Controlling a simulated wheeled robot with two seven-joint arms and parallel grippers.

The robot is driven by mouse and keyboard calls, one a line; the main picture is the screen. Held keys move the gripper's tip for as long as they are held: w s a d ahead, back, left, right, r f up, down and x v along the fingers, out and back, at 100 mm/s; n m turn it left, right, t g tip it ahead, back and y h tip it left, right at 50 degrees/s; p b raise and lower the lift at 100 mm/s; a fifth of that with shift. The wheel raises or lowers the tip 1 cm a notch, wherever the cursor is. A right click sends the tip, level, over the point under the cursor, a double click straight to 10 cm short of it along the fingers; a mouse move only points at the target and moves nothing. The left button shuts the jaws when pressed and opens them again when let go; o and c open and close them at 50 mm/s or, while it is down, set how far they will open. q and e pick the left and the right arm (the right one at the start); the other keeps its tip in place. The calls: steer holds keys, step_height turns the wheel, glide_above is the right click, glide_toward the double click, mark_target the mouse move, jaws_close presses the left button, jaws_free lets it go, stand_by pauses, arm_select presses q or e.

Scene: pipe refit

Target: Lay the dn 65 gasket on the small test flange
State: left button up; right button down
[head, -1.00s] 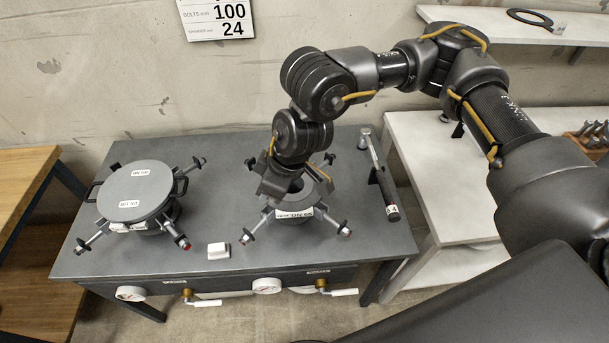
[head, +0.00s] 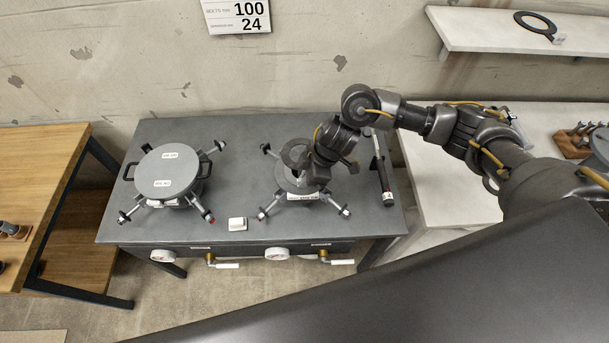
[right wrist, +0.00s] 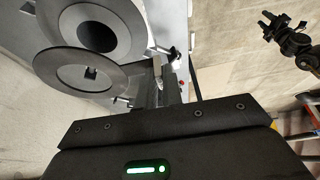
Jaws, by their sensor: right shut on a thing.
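My right gripper (head: 314,176) is shut on the dn 65 gasket (head: 284,153), a thin dark grey ring. In the head view the ring shows over the back of the small test flange (head: 290,182), with the gripper at its right. In the right wrist view the gasket (right wrist: 45,69) projects from my gripper (right wrist: 160,82) and overlaps the round flange with its dark bore (right wrist: 68,20). A gap seems to lie between ring and flange, but its size is unclear. The gripper partly hides the flange. My left gripper does not show in the head view.
A lidded larger flange (head: 168,172) with clamp arms stands at left on the grey table (head: 240,140). Swing clamps surround the small flange. A small white block (head: 237,224) lies between them, and a dark bar tool (head: 383,175) lies at right. Another ring (head: 535,22) lies on the wall shelf.

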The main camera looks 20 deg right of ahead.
steer(key=shift+f+b, duration=2.2)
steer(key=shift+b, duration=0.35)
steer(key=shift+f+b, duration=0.4)
steer(key=shift+f, duration=0.55)
steer(key=shift+s+f+p, duration=0.1)
steer(key=shift+p, duration=0.25)
steer(key=shift+p, duration=0.35)
steer(key=shift+f, duration=0.6)
steer(key=shift+f, duration=0.35)
steer(key=shift+f, duration=0.1)
stand_by(0.6)
steer(key=c, duration=1.5)
jaws_free()
